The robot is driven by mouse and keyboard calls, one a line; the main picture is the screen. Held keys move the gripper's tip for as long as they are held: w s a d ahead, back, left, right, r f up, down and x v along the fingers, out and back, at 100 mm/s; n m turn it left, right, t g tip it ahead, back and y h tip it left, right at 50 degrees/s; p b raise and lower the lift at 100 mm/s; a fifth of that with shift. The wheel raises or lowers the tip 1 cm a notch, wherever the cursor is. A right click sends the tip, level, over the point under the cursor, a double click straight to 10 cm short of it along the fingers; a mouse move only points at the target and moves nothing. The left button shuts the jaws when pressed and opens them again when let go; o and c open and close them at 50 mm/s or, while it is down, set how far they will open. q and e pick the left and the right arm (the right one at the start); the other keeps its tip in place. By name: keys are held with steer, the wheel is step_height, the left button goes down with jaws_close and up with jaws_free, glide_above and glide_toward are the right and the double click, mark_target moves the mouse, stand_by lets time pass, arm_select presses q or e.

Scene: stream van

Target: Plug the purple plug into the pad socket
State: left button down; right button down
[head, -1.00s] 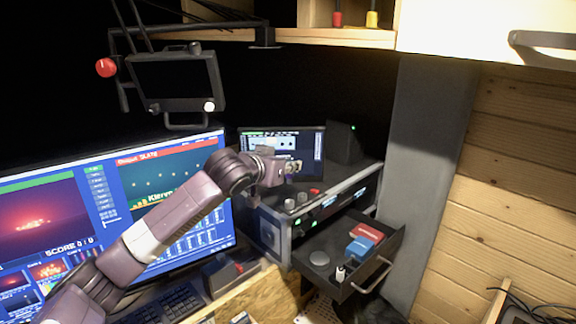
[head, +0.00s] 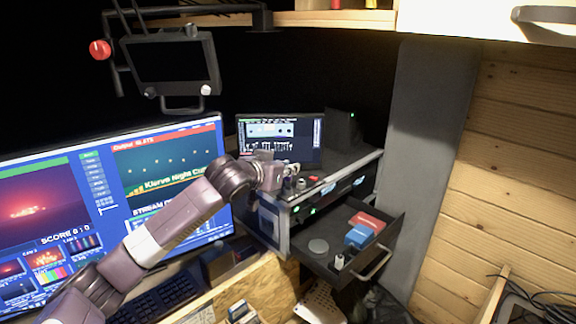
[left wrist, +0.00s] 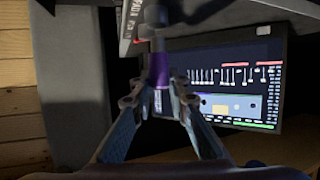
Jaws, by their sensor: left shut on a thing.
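In the head view my left gripper (head: 288,178) is over the near left part of the rack unit's top, in front of the small monitor. In the left wrist view its two fingertips (left wrist: 155,97) are closed around a purple plug (left wrist: 160,72). A grey rounded part (left wrist: 155,14) lies beyond the plug's far end; I cannot tell whether they touch. The plug is hidden by the gripper in the head view. I cannot make out the pad socket for certain. My right gripper is not in view.
The small monitor (head: 281,140) stands behind the gripper on the rack unit (head: 345,165). Small knobs (head: 301,183) are close by on its top. An open drawer (head: 322,270) holds red and blue boxes. A large screen (head: 170,165) is at left.

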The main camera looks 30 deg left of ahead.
arm_select(q)
steer(key=shift+f, duration=0.1)
stand_by(0.5)
steer(key=shift+f+b, duration=0.55)
steer(key=shift+f, duration=0.75)
steer(key=c, duration=1.8)
jaws_free()
steer(key=shift+s, duration=0.1)
steer(key=v, duration=1.2)
